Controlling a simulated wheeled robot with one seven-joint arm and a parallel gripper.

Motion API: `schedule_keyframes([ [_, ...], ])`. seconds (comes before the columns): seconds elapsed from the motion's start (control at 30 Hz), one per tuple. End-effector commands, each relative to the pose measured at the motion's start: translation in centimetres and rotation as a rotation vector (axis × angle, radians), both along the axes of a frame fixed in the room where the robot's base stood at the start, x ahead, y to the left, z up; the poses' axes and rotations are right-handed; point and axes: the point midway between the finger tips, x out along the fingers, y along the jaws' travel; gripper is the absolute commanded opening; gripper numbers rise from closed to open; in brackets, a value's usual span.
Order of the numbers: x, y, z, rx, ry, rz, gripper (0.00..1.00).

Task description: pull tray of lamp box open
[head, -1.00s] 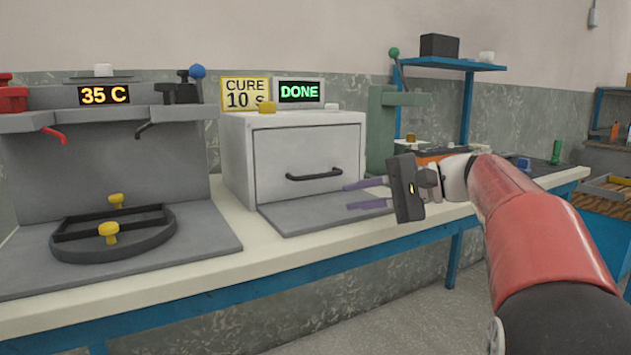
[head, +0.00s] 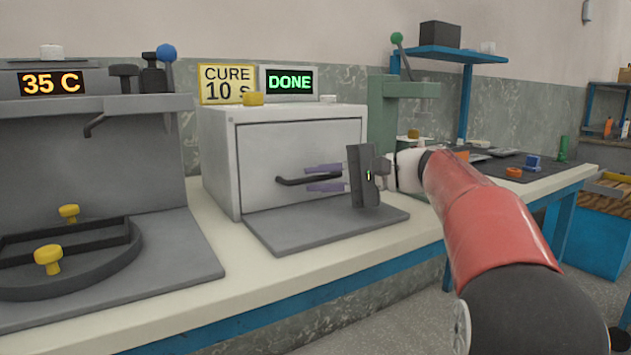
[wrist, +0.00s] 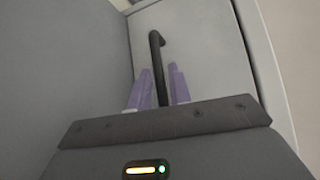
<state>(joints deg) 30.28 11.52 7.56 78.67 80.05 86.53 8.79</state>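The lamp box (head: 218,165) is a white cabinet on the bench. Its grey tray front (head: 270,150) is shut and carries a dark bar handle (head: 290,182). My gripper (head: 308,179) is at the right part of this handle, with its two purple fingers apart, one above the other. In the wrist view the handle (wrist: 157,55) runs between the two fingertips (wrist: 160,70). The fingers look spaced around the bar, with no clear contact. The handle's right end is partly hidden behind the fingers in the head view.
A grey plate (head: 290,230) lies before the box. A green DONE display (head: 289,82) and a CURE 10 s sign (head: 227,85) stand above it. A station with a 35 C display (head: 52,83) is at left, a green press (head: 384,120) at right.

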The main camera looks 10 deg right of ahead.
Motion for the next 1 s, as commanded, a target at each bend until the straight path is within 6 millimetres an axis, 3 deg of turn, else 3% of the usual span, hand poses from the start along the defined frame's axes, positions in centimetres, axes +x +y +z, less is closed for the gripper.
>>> schedule_keyframes([
  [0.37, 0.5, 1.0, -0.2, 0.000, 0.001, 0.000, 0.20],
  [0.57, 0.5, 0.9, -0.2, -0.001, 0.000, -0.001, 0.00],
  [0.87, 0.4, 0.9, -0.2, -0.001, 0.000, -0.001, 0.00],
  [1.0, -0.5, 0.5, -0.3, -0.002, 0.001, -0.003, 0.00],
])
